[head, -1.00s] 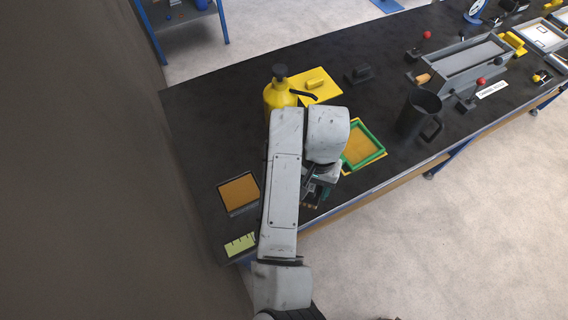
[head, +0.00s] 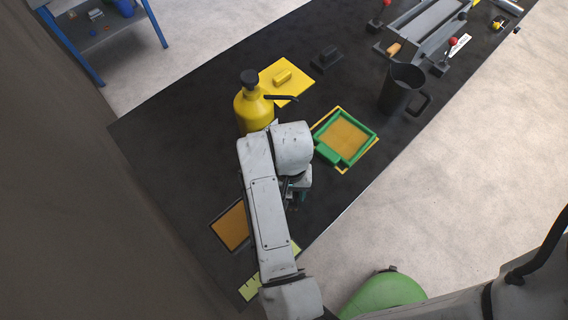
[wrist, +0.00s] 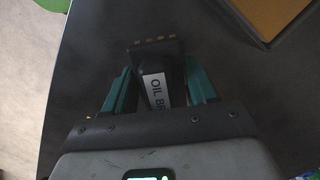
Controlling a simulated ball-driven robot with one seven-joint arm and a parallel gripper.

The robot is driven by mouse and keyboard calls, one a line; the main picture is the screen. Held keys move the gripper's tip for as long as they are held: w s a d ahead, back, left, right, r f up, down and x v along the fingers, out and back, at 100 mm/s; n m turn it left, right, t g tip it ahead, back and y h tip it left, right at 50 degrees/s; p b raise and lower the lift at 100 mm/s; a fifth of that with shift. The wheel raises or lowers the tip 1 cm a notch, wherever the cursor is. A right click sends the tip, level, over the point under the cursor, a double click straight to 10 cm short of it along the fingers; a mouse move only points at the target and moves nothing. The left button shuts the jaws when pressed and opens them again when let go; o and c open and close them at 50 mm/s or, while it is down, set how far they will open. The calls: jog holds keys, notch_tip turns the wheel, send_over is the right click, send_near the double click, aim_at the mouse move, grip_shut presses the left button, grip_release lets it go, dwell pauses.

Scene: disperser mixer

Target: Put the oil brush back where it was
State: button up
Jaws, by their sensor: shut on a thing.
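My gripper (wrist: 158,72) is shut on the oil brush (wrist: 157,86), a dark tool with a white label reading "OIL BR" in the wrist view. The brush's row of tan tufts points away from me, past the fingertips. In the head view my gripper (head: 297,192) is over the near part of the black table, left of and below the green-framed tray (head: 323,152). My arm hides most of the brush there. I cannot tell the brush's height above the table.
A brown-topped square tray (head: 230,226) and a yellow-green ruled card (head: 249,288) lie near the table's end. Bare tabletop lies around my gripper.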

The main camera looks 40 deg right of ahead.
jog(key=shift+f, duration=0.6)
jog(key=shift+s, duration=0.1)
jog(key=shift+f, duration=0.2)
jog(key=o, duration=0.9)
jog(key=shift+r, duration=0.1)
jog(key=shift+o, duration=0.2)
